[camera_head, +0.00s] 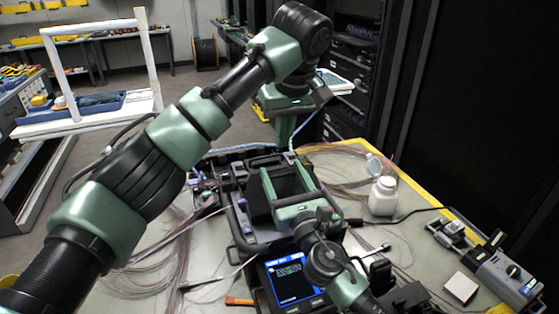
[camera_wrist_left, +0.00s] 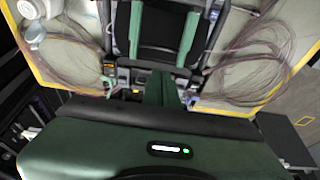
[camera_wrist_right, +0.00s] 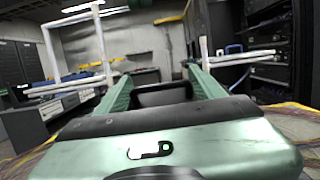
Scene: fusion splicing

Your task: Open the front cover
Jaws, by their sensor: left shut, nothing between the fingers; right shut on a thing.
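The black splicer (camera_head: 262,246) stands on the table with its blue-lit screen (camera_head: 291,281) facing the front. My right gripper (camera_head: 283,172) reaches over it from the front. Its two green fingers are spread on either side of a black part, apparently the front cover (camera_wrist_right: 162,94), and hold it. The cover's exact angle is hard to tell. My left gripper (camera_head: 284,135) is above and behind the splicer. In the left wrist view its green fingers (camera_wrist_left: 162,88) are together and empty, while the right gripper's fingers (camera_wrist_left: 188,40) show beyond them.
A white bottle (camera_head: 383,196) stands right of the splicer. Thin fibre coils (camera_head: 345,165) lie behind it and more loose fibres lie to the left. A grey device (camera_head: 505,278) and a small white block (camera_head: 461,287) are at the right. A black cable crosses the table.

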